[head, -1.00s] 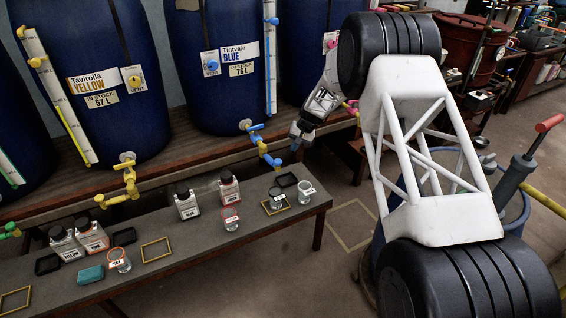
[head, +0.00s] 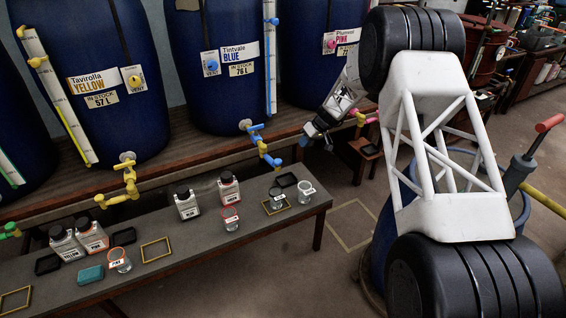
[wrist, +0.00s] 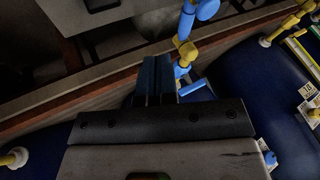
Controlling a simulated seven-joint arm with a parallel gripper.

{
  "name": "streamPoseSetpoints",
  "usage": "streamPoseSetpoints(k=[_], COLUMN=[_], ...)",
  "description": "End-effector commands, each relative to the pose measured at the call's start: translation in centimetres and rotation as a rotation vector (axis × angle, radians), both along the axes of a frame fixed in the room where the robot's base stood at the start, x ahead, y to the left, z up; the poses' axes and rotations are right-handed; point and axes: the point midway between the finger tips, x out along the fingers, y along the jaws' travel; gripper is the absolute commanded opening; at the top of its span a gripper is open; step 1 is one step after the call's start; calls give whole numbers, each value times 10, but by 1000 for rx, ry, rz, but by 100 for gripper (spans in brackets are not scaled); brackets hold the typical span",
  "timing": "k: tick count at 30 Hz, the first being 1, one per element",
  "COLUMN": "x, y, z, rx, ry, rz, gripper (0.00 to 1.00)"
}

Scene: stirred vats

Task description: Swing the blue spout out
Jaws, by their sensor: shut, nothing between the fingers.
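The blue spout (head: 270,159) hangs from the tap of the Tintvale Blue vat (head: 222,95), pointing down and right towards the bench edge. In the wrist view the spout (wrist: 187,22) shows above a yellow joint, beyond my fingers. My gripper (head: 306,138) is in the air just right of the spout, with a gap between them in the head view. In the wrist view my gripper (wrist: 156,68) has its fingers together and empty, left of the spout and tap. Part of the tap is hidden behind the fingers there.
The yellow spout (head: 120,197) hangs left, the pink tap (head: 362,117) right. The bench (head: 190,245) below holds bottles, beakers and a beaker (head: 277,198) in a yellow frame near the blue spout.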

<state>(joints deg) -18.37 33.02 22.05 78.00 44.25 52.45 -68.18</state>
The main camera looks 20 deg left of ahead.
Motion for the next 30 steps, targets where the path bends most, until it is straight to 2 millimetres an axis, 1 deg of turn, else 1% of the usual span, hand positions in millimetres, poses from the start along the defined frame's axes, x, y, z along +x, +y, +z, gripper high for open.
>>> streamPoseSetpoints(k=[8, 14, 17, 23, 30], x=[0, -1, -2, -5, -9], y=[0, 4, 7, 19, 40], z=[0, -5, -12, -31, -61], rx=[-1, -1, -2, -1, -2], ry=[1, 1, 1, 2, 3], rz=[0, 0, 0, 0, 1], gripper=[0, 0, 0, 0, 0])
